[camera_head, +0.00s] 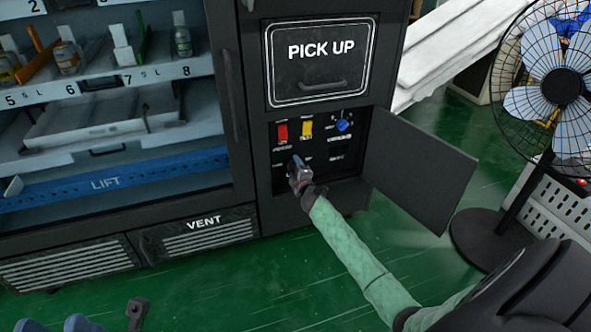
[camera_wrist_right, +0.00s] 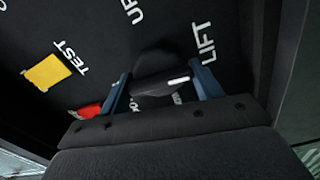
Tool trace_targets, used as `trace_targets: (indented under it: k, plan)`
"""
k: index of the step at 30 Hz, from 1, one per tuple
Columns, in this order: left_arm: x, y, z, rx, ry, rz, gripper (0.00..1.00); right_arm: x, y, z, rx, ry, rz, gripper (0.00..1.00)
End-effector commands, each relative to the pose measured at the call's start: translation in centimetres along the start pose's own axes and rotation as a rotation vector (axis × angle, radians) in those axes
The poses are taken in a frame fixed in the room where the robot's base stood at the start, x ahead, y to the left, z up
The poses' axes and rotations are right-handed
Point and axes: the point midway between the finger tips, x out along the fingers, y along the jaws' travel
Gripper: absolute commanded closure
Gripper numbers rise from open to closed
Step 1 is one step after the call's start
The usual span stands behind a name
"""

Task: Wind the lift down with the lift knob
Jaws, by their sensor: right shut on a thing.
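The lift knob (camera_wrist_right: 160,75) is black with a white mark, beside the white LIFT label on the dark panel in the right wrist view. My right gripper (camera_wrist_right: 162,88) is shut on it, one blue finger on each side. In the head view, my right gripper (camera_head: 297,166) is at the lower left of the control panel and hides the knob. The blue lift bar (camera_head: 150,171), marked LIFT, lies across the lower cabinet, below the shelf. My left gripper (camera_head: 108,315) shows at the bottom left edge, fingers apart and empty, away from the machine.
The panel also has a red switch (camera_head: 282,132), a yellow switch (camera_head: 306,129) and a blue knob (camera_head: 343,125). Its door (camera_head: 420,180) stands open to the right. A fan (camera_head: 560,90) stands farther right. The green floor in front is clear.

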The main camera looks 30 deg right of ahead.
Motion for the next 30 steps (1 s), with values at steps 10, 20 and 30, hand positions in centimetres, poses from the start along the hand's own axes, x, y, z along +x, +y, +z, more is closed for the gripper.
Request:
trace_targets:
  k: [10, 20, 30]
  plan:
    - [-0.3, 0.1, -0.1, -0.006, -0.008, 0.015, 0.64, -0.1, -0.2, -0.1, -0.009, 0.001, -0.002, 0.58]
    - [0.1, 0.1, 0.0, -0.006, 0.003, 0.011, 0.64, 0.0, -0.1, -0.1, -0.008, 0.001, -0.001, 0.15]
    - [0.5, 0.1, 0.0, 0.001, 0.007, 0.002, 0.64, -1.1, -0.1, -0.1, -0.008, 0.001, -0.002, 0.15]
